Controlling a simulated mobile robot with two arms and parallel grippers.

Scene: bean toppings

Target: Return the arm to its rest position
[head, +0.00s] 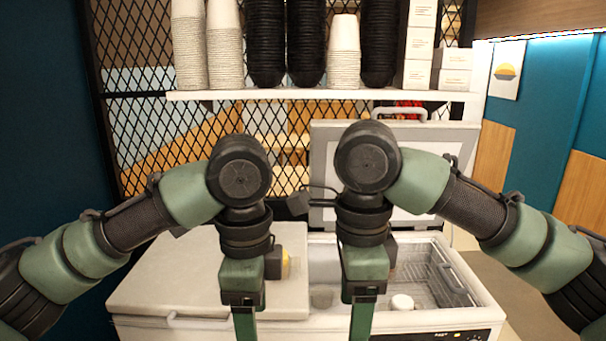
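My two green and black arms come in from the left and right and bend down at the wrists in the head view. My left gripper (245,324) points down in front of the closed left lid of a white chest freezer (180,275). My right gripper (362,320) points down in front of the freezer's open right part. The fingertips of both run past the bottom edge, so I cannot tell whether they are open or shut, or whether they hold anything.
The freezer's right lid (455,138) stands raised. A small white round thing (402,302) and a wire basket (428,280) are inside. A white shelf (300,94) above bears cup stacks and white boxes (418,45). A small yellow thing (285,264) shows beside my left wrist.

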